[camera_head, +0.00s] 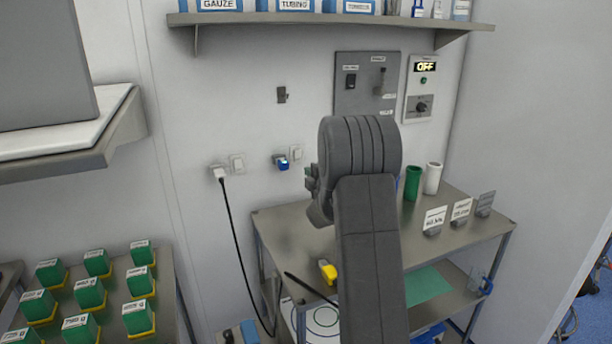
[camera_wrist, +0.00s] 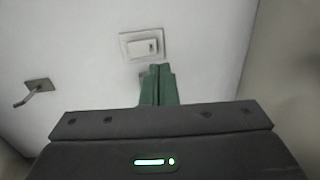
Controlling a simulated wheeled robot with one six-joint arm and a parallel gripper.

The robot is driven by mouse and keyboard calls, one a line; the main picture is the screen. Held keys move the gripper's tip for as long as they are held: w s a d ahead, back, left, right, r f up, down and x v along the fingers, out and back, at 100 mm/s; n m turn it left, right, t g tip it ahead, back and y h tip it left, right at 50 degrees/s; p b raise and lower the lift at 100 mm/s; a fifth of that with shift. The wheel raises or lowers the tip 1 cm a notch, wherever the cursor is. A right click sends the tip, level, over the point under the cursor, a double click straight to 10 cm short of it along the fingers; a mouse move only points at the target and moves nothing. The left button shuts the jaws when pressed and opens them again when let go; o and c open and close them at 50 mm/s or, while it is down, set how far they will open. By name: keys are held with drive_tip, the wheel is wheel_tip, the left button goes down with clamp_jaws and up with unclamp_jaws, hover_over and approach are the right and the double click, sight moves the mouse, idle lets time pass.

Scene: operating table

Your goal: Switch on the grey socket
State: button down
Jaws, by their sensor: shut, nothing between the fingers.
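A rocker switch (camera_wrist: 142,46) in a light grey frame is on the wall in the wrist view. My gripper (camera_wrist: 160,70) has its green fingers pressed together, their tips just below the switch frame's lower right; I cannot tell if they touch the wall. A small grey patch shows behind the fingers, mostly hidden. In the head view my gripper (camera_head: 312,184) is at the wall, partly hidden by my wrist. Left of it are a blue lit plug (camera_head: 281,162) with a white switch (camera_head: 297,154), and a white plug (camera_head: 218,171) with another switch (camera_head: 237,163). No grey socket shows clearly.
A dark hook (camera_head: 282,95) sticks out of the wall; a hook (camera_wrist: 38,88) also shows at left in the wrist view. A grey panel (camera_head: 351,101) and an OFF display box (camera_head: 420,88) hang above the metal cart (camera_head: 284,225). A black cable (camera_head: 235,235) hangs at left.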

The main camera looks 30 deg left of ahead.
drive_tip(key=s+d+f+b, duration=0.1)
drive_tip(key=s+d, duration=0.3)
drive_tip(key=d, duration=0.1)
drive_tip(key=shift+s+f, duration=0.15)
drive_tip(key=shift+s, duration=0.05)
